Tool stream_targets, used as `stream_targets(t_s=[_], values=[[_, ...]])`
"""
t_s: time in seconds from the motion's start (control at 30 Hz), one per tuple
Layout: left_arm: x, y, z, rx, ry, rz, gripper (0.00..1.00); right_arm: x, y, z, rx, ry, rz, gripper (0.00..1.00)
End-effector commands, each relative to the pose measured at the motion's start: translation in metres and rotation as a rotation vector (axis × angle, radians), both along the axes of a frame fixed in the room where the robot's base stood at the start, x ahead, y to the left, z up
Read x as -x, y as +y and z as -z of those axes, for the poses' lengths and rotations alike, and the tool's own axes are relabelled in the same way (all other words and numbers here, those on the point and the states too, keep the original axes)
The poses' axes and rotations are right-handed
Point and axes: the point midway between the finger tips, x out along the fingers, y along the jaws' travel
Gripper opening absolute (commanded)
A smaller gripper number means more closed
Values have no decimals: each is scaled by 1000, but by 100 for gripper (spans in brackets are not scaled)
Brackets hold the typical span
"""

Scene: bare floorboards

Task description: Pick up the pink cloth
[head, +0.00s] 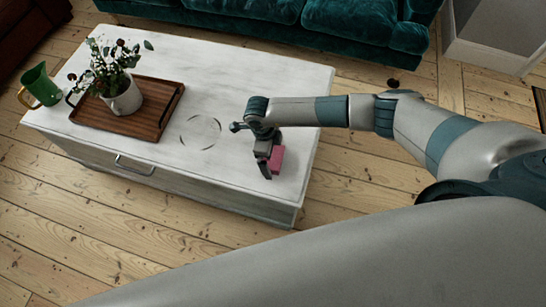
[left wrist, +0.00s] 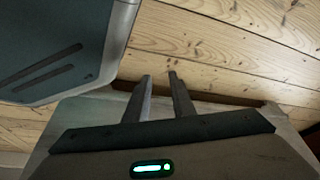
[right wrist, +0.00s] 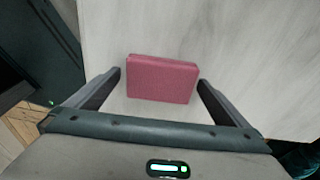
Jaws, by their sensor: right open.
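The pink cloth (head: 277,158) is a folded, flat-sided block lying on the white table top near its right front corner. In the right wrist view the cloth (right wrist: 162,79) sits between and slightly beyond the two fingers. My right gripper (head: 265,169) points down beside the cloth, hiding part of it in the head view. In the right wrist view this gripper (right wrist: 159,88) is open, with a gap on each side of the cloth. My left gripper (left wrist: 161,78) is empty, its fingers a little apart over floorboards; it is not seen in the head view.
The white table (head: 245,75) holds a wooden tray (head: 165,95) with a potted plant (head: 122,98) at left. A teal sofa (head: 330,22) is behind. The middle of the table is clear.

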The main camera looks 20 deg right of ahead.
Motion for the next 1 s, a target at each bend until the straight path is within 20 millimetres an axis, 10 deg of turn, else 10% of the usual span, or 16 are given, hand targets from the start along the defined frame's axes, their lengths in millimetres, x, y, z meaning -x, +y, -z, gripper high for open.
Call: stream_targets(t_s=[0.33,0.5,1.0], values=[[-3,-11,-2,14,-2,-6,23,0,0,0,0,0,0,100],[-3,-12,-2,16,-2,-6,23,0,0,0,0,0,0,60],[-2,-1,0,0,3,-1,23,-1,0,-9,-1,-1,0,60]])
